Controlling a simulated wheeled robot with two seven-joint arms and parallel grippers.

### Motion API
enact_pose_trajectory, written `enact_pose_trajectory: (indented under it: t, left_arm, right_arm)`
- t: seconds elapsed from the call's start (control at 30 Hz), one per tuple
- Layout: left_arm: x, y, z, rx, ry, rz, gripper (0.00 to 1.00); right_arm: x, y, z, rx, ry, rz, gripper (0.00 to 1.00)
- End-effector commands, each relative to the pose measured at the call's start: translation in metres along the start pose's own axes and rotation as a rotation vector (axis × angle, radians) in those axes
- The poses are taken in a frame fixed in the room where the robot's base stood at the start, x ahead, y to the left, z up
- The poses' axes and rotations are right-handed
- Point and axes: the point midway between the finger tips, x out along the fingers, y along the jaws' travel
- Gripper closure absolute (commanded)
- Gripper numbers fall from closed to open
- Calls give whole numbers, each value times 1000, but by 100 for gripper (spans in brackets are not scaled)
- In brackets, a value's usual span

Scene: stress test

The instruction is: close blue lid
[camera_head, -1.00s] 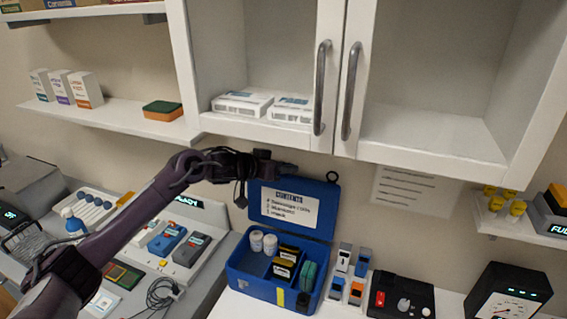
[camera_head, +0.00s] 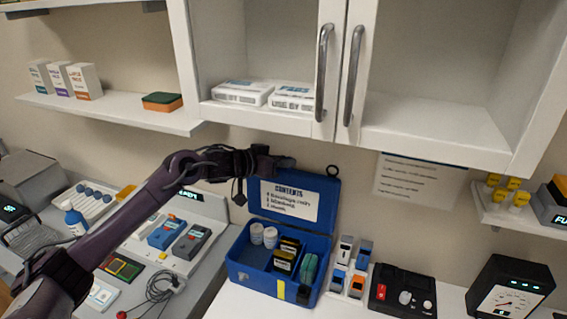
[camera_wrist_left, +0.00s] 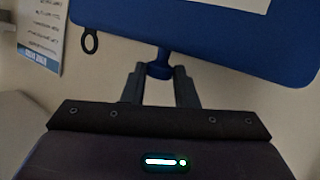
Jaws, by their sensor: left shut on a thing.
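The blue lid (camera_head: 318,193) stands up at the back of an open blue box (camera_head: 262,277) in the head view. A white contents label is on its inner face. My left gripper (camera_head: 287,163) is at the lid's top edge. In the left wrist view my left gripper (camera_wrist_left: 160,77) is shut on a small blue knob (camera_wrist_left: 159,69) on the edge of the lid (camera_wrist_left: 200,28). In the box are white bottles (camera_head: 264,236), dark packs (camera_head: 286,254) and a green item (camera_head: 309,268). My right gripper is not in view.
Small upright devices (camera_head: 352,267) and a black box with a red switch (camera_head: 402,292) stand right of the blue box. A white wall cabinet (camera_head: 265,122) hangs above the lid. Charging devices (camera_head: 178,238) and a cable lie to the left.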

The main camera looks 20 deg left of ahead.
Motion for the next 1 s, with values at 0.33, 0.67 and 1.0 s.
enact_pose_trajectory:
  t: [0.33,0.67,1.0]
  left_arm:
    - [-33,18,42,107,193,4,100]
    - [-62,34,71,202,377,7,100]
    - [-77,41,82,257,477,7,100]
  right_arm:
    - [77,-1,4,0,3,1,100]
    - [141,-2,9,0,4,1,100]
    - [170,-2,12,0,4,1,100]
